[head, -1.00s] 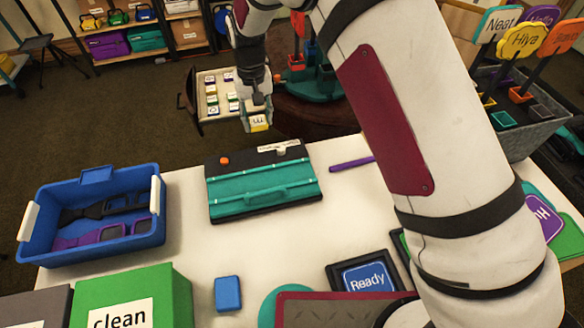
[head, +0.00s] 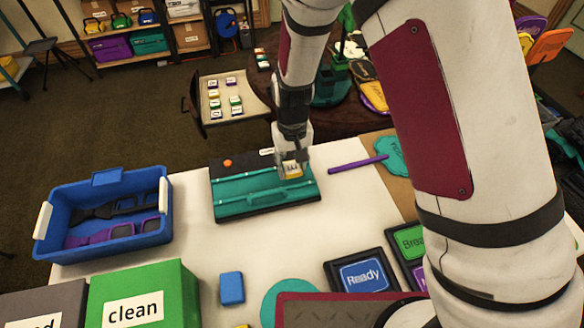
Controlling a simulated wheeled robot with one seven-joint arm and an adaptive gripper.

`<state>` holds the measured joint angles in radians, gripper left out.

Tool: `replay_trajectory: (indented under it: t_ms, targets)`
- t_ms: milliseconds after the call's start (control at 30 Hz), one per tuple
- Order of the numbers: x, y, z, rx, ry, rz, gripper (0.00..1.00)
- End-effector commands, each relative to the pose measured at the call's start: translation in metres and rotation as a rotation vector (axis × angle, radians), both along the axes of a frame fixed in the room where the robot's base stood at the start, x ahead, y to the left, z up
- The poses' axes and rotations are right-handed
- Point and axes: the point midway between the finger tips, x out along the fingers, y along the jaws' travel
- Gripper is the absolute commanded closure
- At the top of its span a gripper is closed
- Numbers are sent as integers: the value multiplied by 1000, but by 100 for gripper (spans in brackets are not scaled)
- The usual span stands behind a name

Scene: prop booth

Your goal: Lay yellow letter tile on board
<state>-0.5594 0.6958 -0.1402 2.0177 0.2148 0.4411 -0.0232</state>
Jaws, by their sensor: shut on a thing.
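The yellow letter tile (head: 291,170) has a pale face with a dark letter. My gripper (head: 291,160) is shut on it, pointing down over the back right part of the board. The board (head: 240,191) is a dark panel with a teal front section and handle, lying on the white table. An orange knob and a white label show along its back edge. I cannot tell whether the tile touches the board or hangs just above it.
A blue bin (head: 105,245) with dark and purple items stands on the left. A purple marker (head: 357,163) lies right of the board. A blue block (head: 231,288), a green box (head: 140,290) and a Ready sign (head: 362,274) are at the front. Several tiles lie on a separate tray (head: 226,92) behind.

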Motion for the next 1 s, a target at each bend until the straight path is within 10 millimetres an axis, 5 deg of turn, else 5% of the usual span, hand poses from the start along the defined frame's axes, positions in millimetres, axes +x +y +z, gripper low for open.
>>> replay_trajectory:
  t_ms: [133, 500, 533, 600, 1000]
  targets:
    - [0, 0, -20, -1, 2, 0, 83]
    - [0, 0, -24, 0, 1, 0, 83]
    - [0, 0, -25, 0, 1, 0, 59]
    - [0, 0, -24, 0, 0, 0, 43]
    - [0, 0, -19, 0, -1, 0, 41]
